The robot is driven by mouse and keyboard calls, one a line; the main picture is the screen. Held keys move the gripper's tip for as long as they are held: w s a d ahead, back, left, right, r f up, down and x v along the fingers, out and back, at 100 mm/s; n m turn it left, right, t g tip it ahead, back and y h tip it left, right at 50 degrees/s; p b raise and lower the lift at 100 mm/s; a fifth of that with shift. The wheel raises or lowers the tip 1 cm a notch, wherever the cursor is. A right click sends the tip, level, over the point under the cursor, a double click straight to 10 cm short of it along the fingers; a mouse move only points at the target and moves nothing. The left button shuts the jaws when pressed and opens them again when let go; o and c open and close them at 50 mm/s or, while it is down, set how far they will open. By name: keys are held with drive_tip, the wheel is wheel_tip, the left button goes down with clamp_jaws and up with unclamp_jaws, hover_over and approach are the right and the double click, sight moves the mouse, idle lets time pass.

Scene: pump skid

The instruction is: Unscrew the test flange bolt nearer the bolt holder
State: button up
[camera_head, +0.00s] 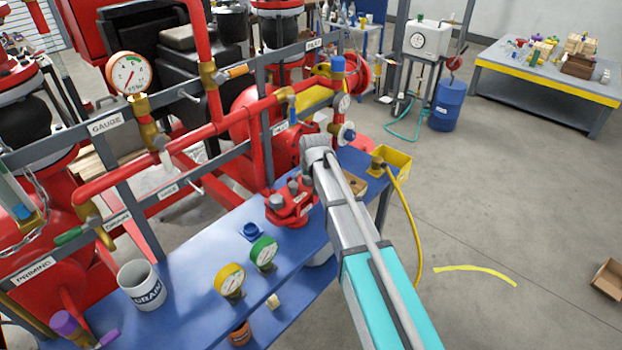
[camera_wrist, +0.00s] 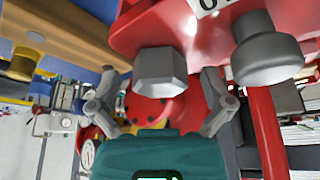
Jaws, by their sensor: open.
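The red test flange (camera_head: 287,212) stands on the blue bench with grey bolts on top. In the wrist view the flange (camera_wrist: 190,22) fills the upper part, with two grey bolts showing large. The hex-headed bolt (camera_wrist: 160,70) nearer the brown block lies between my gripper's fingers (camera_wrist: 162,88), which are spread with visible gaps on both sides. The other bolt (camera_wrist: 265,50) is to the right. A brown block (camera_head: 352,183), possibly the bolt holder, sits right of the flange; it also shows in the wrist view (camera_wrist: 65,30). My arm hides the gripper in the head view.
Red pipes and grey rails (camera_head: 185,180) stand behind the flange. Two gauges (camera_head: 263,252), a blue fitting (camera_head: 251,231) and a mug (camera_head: 142,286) stand in front and left. Open floor lies to the right.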

drive_tip(key=c, duration=1.2)
drive_tip(key=shift+n, duration=0.4)
drive_tip(key=n+y, duration=0.1)
drive_tip(key=n, duration=0.2)
drive_tip(key=shift+g, duration=0.3)
drive_tip(key=n+g+y, duration=0.1)
drive_tip(key=n, duration=0.5)
drive_tip(key=n+g+y, duration=0.1)
drive_tip(key=n, duration=0.1)
drive_tip(key=shift+g, duration=0.3)
drive_tip(key=shift+n+g, duration=0.6)
drive_tip(key=shift+n, duration=1)
